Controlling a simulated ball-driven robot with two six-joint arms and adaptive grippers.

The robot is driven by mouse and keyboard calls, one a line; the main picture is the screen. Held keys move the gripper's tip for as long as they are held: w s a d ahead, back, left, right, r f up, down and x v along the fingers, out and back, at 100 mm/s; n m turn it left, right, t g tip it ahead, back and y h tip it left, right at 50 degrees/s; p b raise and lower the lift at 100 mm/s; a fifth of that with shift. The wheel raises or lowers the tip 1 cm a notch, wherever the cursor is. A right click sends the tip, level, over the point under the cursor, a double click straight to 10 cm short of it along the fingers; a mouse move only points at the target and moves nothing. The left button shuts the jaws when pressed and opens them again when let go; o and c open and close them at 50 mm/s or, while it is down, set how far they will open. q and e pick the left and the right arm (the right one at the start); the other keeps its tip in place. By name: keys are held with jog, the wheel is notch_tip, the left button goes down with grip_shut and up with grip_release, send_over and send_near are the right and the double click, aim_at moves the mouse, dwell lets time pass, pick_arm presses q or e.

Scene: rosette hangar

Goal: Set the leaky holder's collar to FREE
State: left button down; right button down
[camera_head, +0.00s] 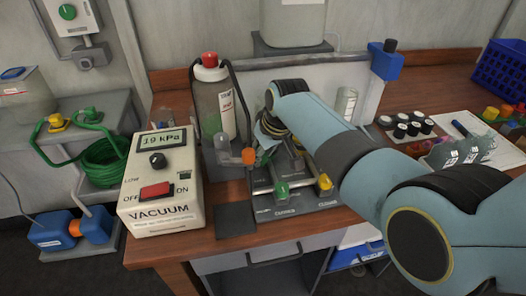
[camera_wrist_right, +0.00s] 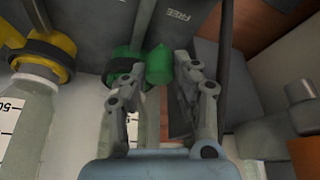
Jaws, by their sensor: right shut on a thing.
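My right gripper (camera_wrist_right: 158,80) is shut on the green collar (camera_wrist_right: 160,65) in the right wrist view, with a finger on either side of its pointed tab. The word FREE (camera_wrist_right: 178,14) is printed on the dark plate above and right of the tab. A yellow collar (camera_wrist_right: 45,55) rings a clear graduated holder (camera_wrist_right: 30,115) at left. In the head view, a green part (camera_head: 281,190) and a yellow part (camera_head: 324,182) show at the rack's front; my right gripper (camera_head: 268,130) is mostly hidden by its arm. Which holder leaks cannot be told. My left gripper is out of view.
An orange-ended grey pipe fitting (camera_head: 248,156) and a red-capped bottle (camera_head: 212,95) stand close left of the rack. The vacuum box (camera_head: 160,190) reads 19 kPa. Black-topped vials (camera_head: 407,127) stand at right. The bench front (camera_head: 235,245) is partly clear.

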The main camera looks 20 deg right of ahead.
jog(key=c, duration=1.2)
grip_release()
jog(key=shift+o, duration=0.9)
jog(key=v, duration=1.2)
